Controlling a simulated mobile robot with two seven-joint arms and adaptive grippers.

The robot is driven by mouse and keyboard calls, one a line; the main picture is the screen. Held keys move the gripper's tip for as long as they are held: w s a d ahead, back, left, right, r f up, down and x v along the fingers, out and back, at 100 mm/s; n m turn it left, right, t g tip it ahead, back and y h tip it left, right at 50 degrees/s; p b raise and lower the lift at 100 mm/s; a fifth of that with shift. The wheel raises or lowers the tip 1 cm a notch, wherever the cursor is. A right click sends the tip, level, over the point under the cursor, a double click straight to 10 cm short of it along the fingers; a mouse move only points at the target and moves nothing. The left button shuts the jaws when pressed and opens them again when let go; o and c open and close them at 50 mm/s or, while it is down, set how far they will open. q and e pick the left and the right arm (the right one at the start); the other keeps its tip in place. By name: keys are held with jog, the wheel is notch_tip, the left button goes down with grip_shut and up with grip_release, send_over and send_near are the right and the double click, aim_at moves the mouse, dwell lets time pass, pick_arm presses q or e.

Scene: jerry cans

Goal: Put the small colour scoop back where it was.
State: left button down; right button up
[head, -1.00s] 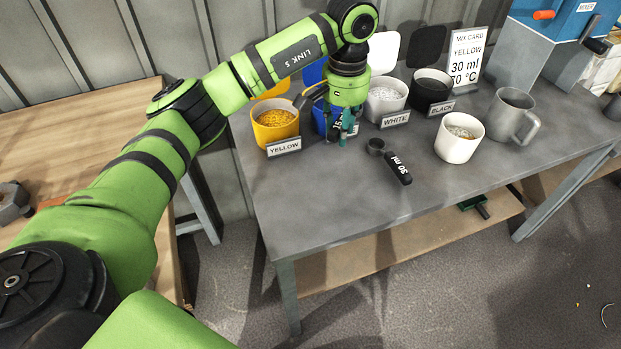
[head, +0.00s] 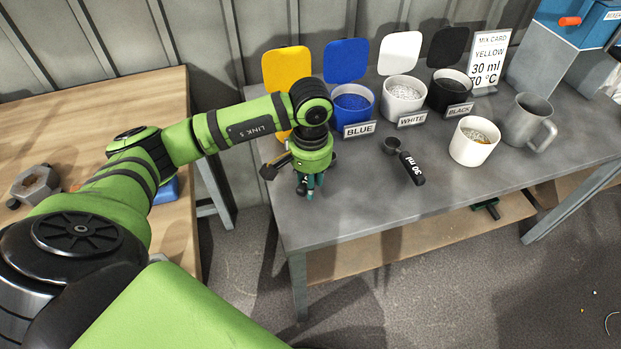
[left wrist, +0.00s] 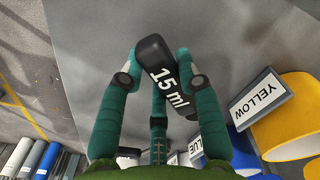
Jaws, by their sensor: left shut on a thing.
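My left gripper (head: 309,190) is shut on the small scoop, whose black handle marked 15 ml (left wrist: 166,84) shows between the fingers in the left wrist view. The scoop's bowl is not clear there. In the head view a dark part juts out left of the gripper; I cannot tell which part it is. The gripper is low over the front left of the grey table (head: 355,205). The yellow tub (left wrist: 292,135) with its YELLOW card (left wrist: 262,98) is right of the gripper in the wrist view; my arm mostly hides it in the head view. My right gripper is not in view.
A 30 ml scoop (head: 411,168) lies right of the gripper. Behind it stand open blue (head: 352,104), white (head: 404,93) and black (head: 447,90) tubs. A white cup (head: 474,143) and grey mug (head: 526,122) stand farther right. The front middle of the table is clear.

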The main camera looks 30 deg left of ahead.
pick_arm(q)
jog(key=shift+f, duration=0.25)
jog(key=shift+f, duration=0.15)
jog(key=c, duration=0.9)
grip_release()
jog(key=shift+o, duration=0.2)
jog(key=shift+r, duration=0.2)
notch_tip(320, 180, up, 12)
jog(key=b, duration=0.1)
jog(key=shift+b, duration=0.4)
